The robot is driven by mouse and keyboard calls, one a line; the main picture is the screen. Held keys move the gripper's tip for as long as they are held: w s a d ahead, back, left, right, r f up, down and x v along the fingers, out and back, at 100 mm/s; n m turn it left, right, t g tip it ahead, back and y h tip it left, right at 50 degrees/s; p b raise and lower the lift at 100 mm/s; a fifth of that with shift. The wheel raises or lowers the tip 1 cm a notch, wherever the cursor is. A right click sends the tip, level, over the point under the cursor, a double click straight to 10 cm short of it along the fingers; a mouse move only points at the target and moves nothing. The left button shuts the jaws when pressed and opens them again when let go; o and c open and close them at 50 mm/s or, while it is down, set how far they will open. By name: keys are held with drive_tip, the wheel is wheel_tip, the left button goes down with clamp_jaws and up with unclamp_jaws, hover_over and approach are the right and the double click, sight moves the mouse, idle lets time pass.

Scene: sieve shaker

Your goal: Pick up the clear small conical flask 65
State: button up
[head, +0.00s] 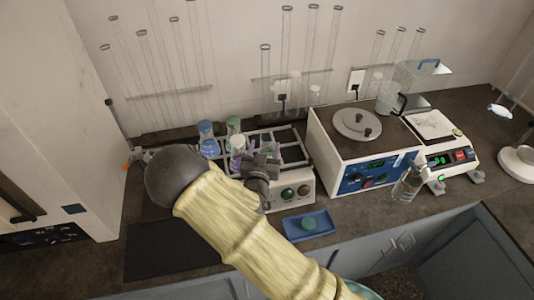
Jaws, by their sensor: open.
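A clear conical flask (406,187) stands on the counter at the right, in front of the gap between the blue-fronted box and the balance. I cannot read any number on it. More flasks stand on the rack-topped shaker (286,143): one with blue (208,144), one with green (233,126) and one with purple (238,151). My gripper (268,160) is over the shaker beside the purple flask, far to the left of the clear flask. It is open. My wrist and arm hide part of the shaker, and contact there cannot be made out.
The blue-fronted box (365,155) with a round grey lid stands between the shaker and the clear flask. A balance (437,140) is at the right. A blue tray (308,224) lies in front, near the counter edge. A dark mat (150,250) lies bare at the left.

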sight(267, 139)
drive_tip(key=w+p, duration=0.1)
drive_tip(key=w, duration=0.1)
drive_tip(key=w+d+p, duration=0.1)
drive_tip(key=w, duration=0.1)
drive_tip(key=shift+w+r+p, duration=0.15)
drive_tip(key=shift+w+p, duration=0.2)
drive_tip(key=shift+p, duration=0.05)
drive_tip(key=shift+w, duration=0.25)
clamp_jaws()
